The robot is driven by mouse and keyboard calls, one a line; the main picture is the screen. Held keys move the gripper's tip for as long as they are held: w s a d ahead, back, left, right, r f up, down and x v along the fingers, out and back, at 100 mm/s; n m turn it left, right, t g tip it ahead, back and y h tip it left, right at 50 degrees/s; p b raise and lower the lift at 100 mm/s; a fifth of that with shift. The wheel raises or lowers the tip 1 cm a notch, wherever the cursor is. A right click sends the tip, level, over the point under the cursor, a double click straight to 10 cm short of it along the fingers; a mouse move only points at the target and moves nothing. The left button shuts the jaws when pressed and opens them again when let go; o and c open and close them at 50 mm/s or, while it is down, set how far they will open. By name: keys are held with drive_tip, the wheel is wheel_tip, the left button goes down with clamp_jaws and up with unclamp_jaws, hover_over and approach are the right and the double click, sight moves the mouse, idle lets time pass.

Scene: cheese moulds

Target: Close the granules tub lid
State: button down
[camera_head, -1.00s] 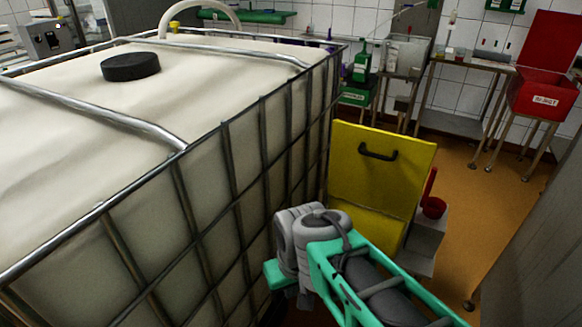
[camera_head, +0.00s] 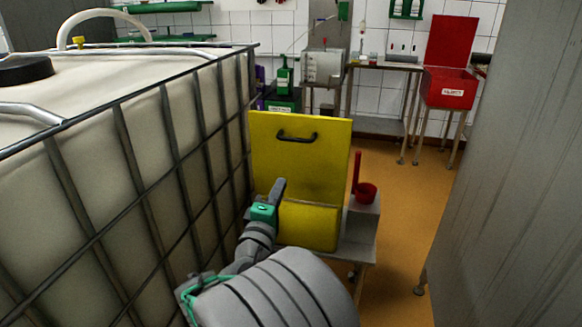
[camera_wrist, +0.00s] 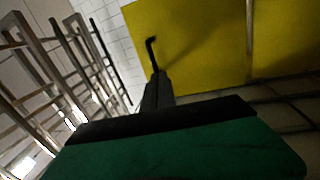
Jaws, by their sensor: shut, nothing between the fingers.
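A yellow tub (camera_head: 308,226) stands with its yellow lid (camera_head: 335,150) raised upright, a black handle (camera_head: 297,136) on the lid's face. No label is readable on it. A red tub (camera_head: 448,92) with a raised red lid (camera_head: 452,42) and an unreadable white label stands farther back at right. My gripper (camera_head: 279,186) is shut and empty, in front of the lid's lower left part and below the handle. In the wrist view, my gripper's fingers (camera_wrist: 155,82) point toward the yellow lid (camera_wrist: 200,40); I cannot tell whether they touch it.
A large white tank (camera_head: 75,95) in a metal cage (camera_head: 128,155) stands close on the left. A grey panel (camera_head: 510,170) rises on the right. A red scoop (camera_head: 365,190) sits beside the yellow tub. Orange floor (camera_head: 405,200) is clear between tub and panel.

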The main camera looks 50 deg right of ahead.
sight(294, 141)
drive_tip(key=r+p+x, duration=0.1)
drive_tip(key=p+x, duration=0.1)
drive_tip(key=x, duration=1.2)
drive_tip(key=shift+w+a+r+n+t, duration=0.15)
drive_tip(key=shift+a+r+n+t, duration=0.15)
drive_tip(key=shift+r+n, duration=0.1)
